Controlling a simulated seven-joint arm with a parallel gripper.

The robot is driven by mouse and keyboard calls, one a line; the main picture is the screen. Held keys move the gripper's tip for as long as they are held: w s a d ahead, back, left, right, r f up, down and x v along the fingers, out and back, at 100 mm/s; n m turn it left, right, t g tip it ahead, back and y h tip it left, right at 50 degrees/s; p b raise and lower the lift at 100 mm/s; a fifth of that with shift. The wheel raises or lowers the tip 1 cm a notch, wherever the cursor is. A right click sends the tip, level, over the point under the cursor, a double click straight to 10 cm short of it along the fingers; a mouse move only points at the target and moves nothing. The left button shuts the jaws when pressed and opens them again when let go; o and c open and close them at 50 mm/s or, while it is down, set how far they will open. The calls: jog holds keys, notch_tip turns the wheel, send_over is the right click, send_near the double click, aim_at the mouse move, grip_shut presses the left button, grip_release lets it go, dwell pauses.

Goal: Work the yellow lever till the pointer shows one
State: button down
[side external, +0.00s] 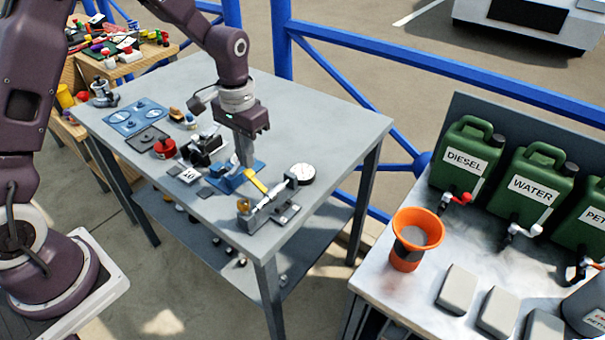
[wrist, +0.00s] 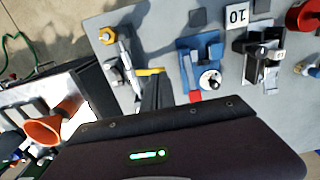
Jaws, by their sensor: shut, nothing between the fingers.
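The yellow lever (side external: 257,181) is a short bar beside a grey metal fixture (side external: 268,208) with a brass knob, near the table's front right corner. In the wrist view the yellow lever (wrist: 151,72) lies just beyond my fingertips. My gripper (side external: 246,164) points down, shut and empty, with its tips close to the lever's far end; I cannot tell whether they touch. My fingers also show in the wrist view (wrist: 150,84). A round white dial (side external: 302,174) stands right of the fixture; its pointer and markings are too small to read.
A blue device (side external: 232,182) sits left of the lever, close to my gripper. A card marked 10 (side external: 187,175), a red round part (side external: 165,149) and a blue plate (side external: 136,117) lie farther left. An orange funnel (side external: 417,237) and green canisters stand on a separate bench.

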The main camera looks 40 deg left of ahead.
aim_at(249, 172)
jog(key=shift+f, duration=0.1)
dwell(0.5)
jog(key=shift+f, duration=2.15)
jog(key=shift+r, duration=3.25)
jog(key=shift+r, duration=0.1)
jog(key=s+d+r+t, duration=0.2)
jog(key=s+r+t, duration=0.1)
jog(key=s+r, duration=0.95)
jog(key=s+d+r+t, duration=0.1)
jog(key=s+r, duration=0.3)
jog(key=s, duration=0.8)
jog(key=shift+t, duration=0.8)
